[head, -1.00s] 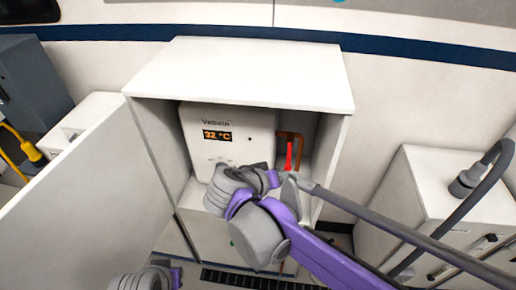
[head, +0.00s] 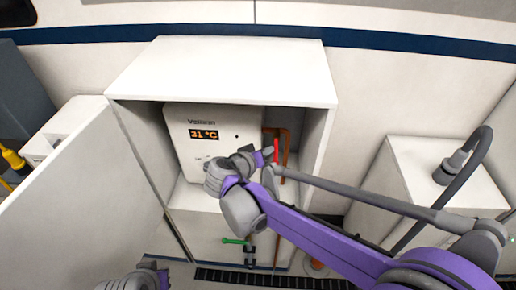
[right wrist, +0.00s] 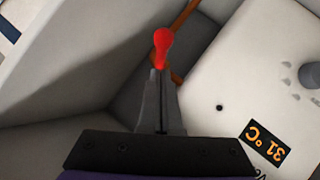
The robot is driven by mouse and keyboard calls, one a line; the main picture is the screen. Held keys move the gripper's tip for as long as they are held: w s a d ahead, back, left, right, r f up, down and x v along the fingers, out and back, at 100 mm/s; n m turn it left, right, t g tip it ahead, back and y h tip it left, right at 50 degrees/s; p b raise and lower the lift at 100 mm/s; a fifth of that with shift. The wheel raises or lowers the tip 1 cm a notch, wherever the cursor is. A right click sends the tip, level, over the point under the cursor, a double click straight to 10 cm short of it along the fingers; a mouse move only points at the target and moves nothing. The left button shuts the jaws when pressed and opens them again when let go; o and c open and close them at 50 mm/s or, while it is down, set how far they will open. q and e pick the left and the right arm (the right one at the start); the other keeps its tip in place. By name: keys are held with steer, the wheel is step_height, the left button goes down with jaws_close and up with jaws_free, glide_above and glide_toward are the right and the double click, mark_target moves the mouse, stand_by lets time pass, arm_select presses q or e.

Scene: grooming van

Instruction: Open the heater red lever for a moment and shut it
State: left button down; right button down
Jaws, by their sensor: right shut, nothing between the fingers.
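The white heater (head: 213,140) stands inside an open white cabinet, its display reading 31 °C. The red lever (head: 277,151) points upward beside copper pipes at the heater's right. My right gripper (head: 271,168) is at the lever, in front of its lower part. In the right wrist view, the gripper's fingers (right wrist: 160,82) are closed together with nothing between them. The lever's red knob (right wrist: 163,45) shows just beyond their tips; I cannot tell whether they touch it. Part of my left arm shows at the bottom left of the head view, but its fingers do not.
The cabinet (head: 235,70) has side walls close around the heater and lever. A large white panel (head: 85,205) stands at left. A green-handled valve (head: 236,241) is low in front. A white unit (head: 445,180) with a grey hose (head: 478,150) stands at right.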

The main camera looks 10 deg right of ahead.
steer(key=shift+d+f, duration=0.35)
steer(key=shift+f, duration=0.15)
arm_select(q)
steer(key=shift+f, duration=0.2)
arm_select(e)
steer(key=shift+f, duration=0.1)
arm_select(q)
steer(key=shift+s+f+b, duration=0.25)
steer(key=shift+f+b, duration=0.1)
arm_select(e)
steer(key=shift+s+a+f+t, duration=0.1)
steer(key=shift+s+f+t, duration=0.1)
steer(key=shift+t, duration=0.2)
arm_select(q)
steer(key=shift+f, duration=0.1)
